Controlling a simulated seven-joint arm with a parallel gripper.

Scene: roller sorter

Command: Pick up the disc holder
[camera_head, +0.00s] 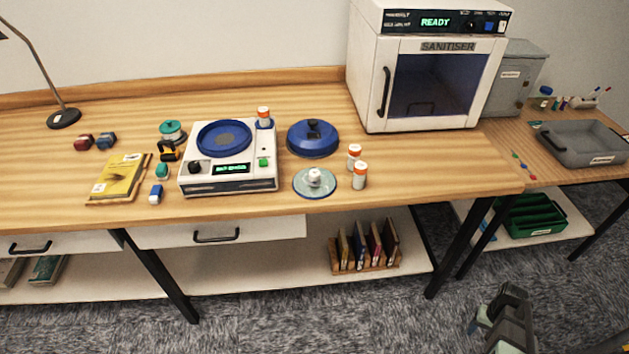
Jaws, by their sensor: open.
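A flat, pale greenish disc with a white knob at its centre (315,182) lies near the front edge of the wooden bench, right of the white machine. It looks like the disc holder, though I cannot be certain. The white machine (228,184) has a round blue bowl on top and a lit green display. A blue domed lid (313,138) lies behind the disc. My gripper (500,318) is at the bottom right, over the carpet in front of the bench. It is open and far from the disc, with nothing seen in it.
Two white bottles with orange caps (354,157) (359,176) stand close right of the disc. A sanitiser cabinet (433,85) stands behind on the right. A yellow book (118,178) and small items lie left. Bare bench (430,170) extends right of the bottles.

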